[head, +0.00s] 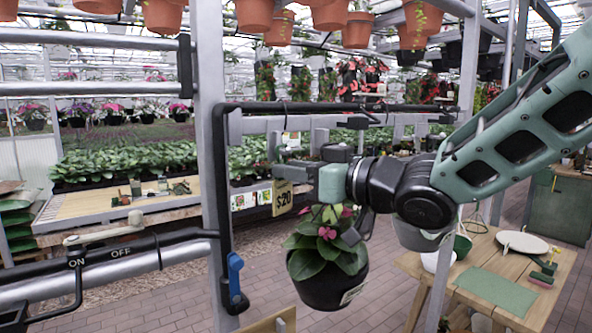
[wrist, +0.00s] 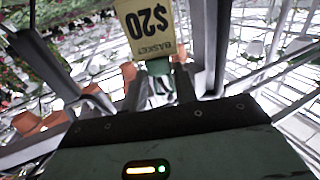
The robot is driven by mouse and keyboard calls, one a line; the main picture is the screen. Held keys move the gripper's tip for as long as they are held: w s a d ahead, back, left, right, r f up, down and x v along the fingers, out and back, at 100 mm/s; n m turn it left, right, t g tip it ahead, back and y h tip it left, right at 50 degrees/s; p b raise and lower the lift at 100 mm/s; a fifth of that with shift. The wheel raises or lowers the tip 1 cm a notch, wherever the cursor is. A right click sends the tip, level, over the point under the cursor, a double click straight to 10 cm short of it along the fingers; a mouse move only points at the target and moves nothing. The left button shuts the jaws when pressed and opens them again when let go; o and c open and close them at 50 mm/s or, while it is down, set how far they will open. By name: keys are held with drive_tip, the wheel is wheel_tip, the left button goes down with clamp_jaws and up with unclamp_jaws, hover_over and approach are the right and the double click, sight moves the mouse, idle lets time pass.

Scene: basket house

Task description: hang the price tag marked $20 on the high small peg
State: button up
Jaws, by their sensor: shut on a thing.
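The yellow price tag marked $20 (head: 282,199) hangs upright from my gripper (head: 285,166) in the head view. I cannot clearly make out the high small peg; my gripper and the rail parts overlap there.
A black pot with a pink-flowered plant (head: 330,282) hangs just below my wrist. A blue-handled part (head: 235,275) is on the post's black pipe. A lever (head: 100,232) with ON and OFF marks is at left. A wooden table (head: 545,300) with a plate stands at right.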

drive_tip(key=shift+f, duration=0.1)
idle(0.3)
drive_tip(key=o, duration=0.8)
drive_tip(key=b+v, duration=0.5)
drive_tip(key=v, duration=1.2)
wheel_tip(320, 180, down, 22)
drive_tip(key=m+g+h+b, duration=0.2)
drive_tip(key=m+h+b, duration=0.2)
drive_tip(key=h, duration=0.6)
drive_tip(key=s+f+g+h, duration=0.1)
drive_tip(key=s+f+g, duration=0.2)
drive_tip(key=s, duration=0.3)
drive_tip(key=s+f+g+h+b, duration=0.1)
drive_tip(key=s+f+g, duration=0.1)
drive_tip(key=s+f, duration=0.2)
drive_tip(key=s+f+n+g+h, duration=0.1)
drive_tip(key=s+f+g+h, duration=0.1)
drive_tip(key=s, duration=0.6)
drive_tip(key=shift+s+a+f+g+b, duration=0.15)
drive_tip(key=shift+f+g, duration=0.25)
drive_tip(key=shift+f, duration=0.25)
drive_tip(key=shift+w+a+f+g+b, duration=0.15)
drive_tip(key=shift+f+g, duration=0.25)
drive_tip(key=shift+f, duration=0.25)
